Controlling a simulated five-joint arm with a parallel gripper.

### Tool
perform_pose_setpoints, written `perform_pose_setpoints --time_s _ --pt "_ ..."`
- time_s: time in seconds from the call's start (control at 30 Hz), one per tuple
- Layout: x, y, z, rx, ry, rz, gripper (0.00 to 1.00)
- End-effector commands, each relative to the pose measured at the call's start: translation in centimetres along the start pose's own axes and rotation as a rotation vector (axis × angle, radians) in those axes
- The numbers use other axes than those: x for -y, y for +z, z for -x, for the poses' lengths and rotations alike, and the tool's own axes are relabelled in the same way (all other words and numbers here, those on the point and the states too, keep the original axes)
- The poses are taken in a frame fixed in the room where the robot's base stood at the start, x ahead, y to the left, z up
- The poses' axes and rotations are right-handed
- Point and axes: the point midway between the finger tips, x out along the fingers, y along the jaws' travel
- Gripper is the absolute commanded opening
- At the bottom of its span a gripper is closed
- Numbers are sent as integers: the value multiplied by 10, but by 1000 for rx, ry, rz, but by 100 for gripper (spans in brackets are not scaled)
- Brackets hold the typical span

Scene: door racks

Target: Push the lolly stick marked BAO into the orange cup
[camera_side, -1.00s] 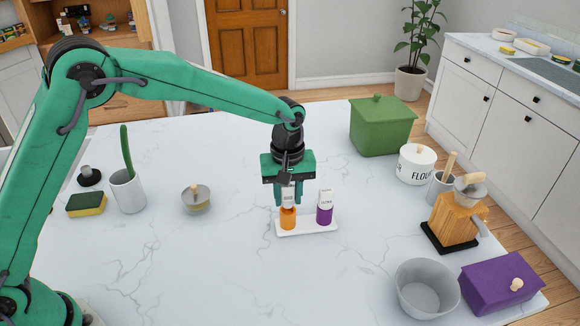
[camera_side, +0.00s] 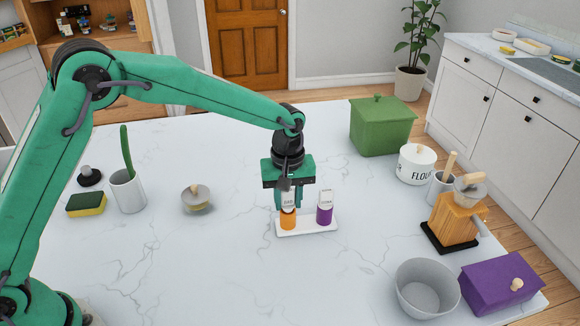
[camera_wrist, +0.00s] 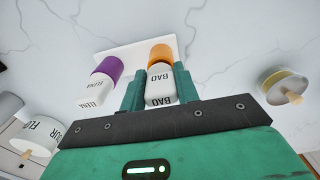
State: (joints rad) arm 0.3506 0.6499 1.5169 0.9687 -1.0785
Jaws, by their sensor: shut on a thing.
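The white lolly stick marked BAO (camera_wrist: 161,84) is upright between my gripper's fingers, its lower end at the orange cup (camera_side: 288,221). It also shows in the side view (camera_side: 289,199). My gripper (camera_side: 288,200) is shut on the stick from above, just over the cup. In the wrist view the orange cup (camera_wrist: 161,53) lies just beyond the fingertips. How deep the stick sits in the cup is hard to tell. A second white stick (camera_side: 326,197), its marking reading like ELENA in the wrist view (camera_wrist: 94,92), stands in the purple cup (camera_side: 324,215) to the right.
Both cups stand on a white tray (camera_side: 308,232). A small lidded bowl (camera_side: 196,198) is to the left. A grey bowl (camera_side: 427,287), purple box (camera_side: 502,283), green box (camera_side: 381,126) and flour jar (camera_side: 416,165) are to the right. The tabletop around the tray is clear.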

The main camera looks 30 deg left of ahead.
Motion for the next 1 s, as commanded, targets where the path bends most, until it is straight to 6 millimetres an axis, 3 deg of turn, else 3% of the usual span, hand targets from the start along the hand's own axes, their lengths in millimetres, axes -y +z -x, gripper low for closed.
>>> perform_pose_setpoints --time_s 0.63,0.67,0.77,1.0 --pt "0 0 -12 0 -1 0 10" --pt "0 0 -11 0 0 0 37" --pt "0 0 -12 1 -1 0 56" --pt "0 0 -11 0 -1 0 56"
